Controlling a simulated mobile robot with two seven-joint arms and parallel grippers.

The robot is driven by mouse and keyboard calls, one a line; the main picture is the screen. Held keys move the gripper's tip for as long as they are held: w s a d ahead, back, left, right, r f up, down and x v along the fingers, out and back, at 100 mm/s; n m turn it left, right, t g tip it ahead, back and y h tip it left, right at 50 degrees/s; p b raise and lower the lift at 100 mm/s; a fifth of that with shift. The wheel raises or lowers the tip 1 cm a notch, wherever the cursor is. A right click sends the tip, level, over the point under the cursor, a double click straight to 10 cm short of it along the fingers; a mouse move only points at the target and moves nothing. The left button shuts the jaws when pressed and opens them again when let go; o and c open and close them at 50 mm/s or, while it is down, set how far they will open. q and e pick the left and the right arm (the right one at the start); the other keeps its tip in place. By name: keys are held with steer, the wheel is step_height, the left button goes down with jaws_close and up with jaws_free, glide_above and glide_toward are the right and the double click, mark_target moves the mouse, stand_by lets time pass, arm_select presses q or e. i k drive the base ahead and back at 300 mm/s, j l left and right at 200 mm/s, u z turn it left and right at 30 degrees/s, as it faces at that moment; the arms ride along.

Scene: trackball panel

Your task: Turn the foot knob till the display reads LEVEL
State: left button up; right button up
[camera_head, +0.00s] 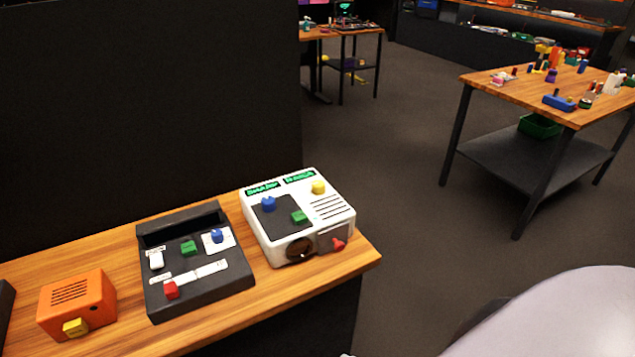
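A white projector-like box (282,254) stands at the right end of the wooden bench. A red knob (338,245) sticks out low on its front right, beside a dark round lens (300,248); it looks like the foot knob. Two small displays with green text, a left one (263,188) and a right one (299,177), sit along its back top edge. The text is too small to read surely. The top also carries a blue knob (268,203), a green button (299,216) and a yellow knob (318,187). Neither of my grippers is in view.
A black control panel (200,295) with red, green and blue controls and an orange box (78,303) stand left on the bench (120,335). A dark wall (150,100) rises behind. Open floor (410,180) lies right, before a cluttered table (510,95).

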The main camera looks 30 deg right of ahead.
mark_target(319, 188)
steer(key=l+u, duration=0.2)
steer(key=l, duration=0.45)
steer(key=k+l+u, duration=0.15)
steer(key=l, duration=0.45)
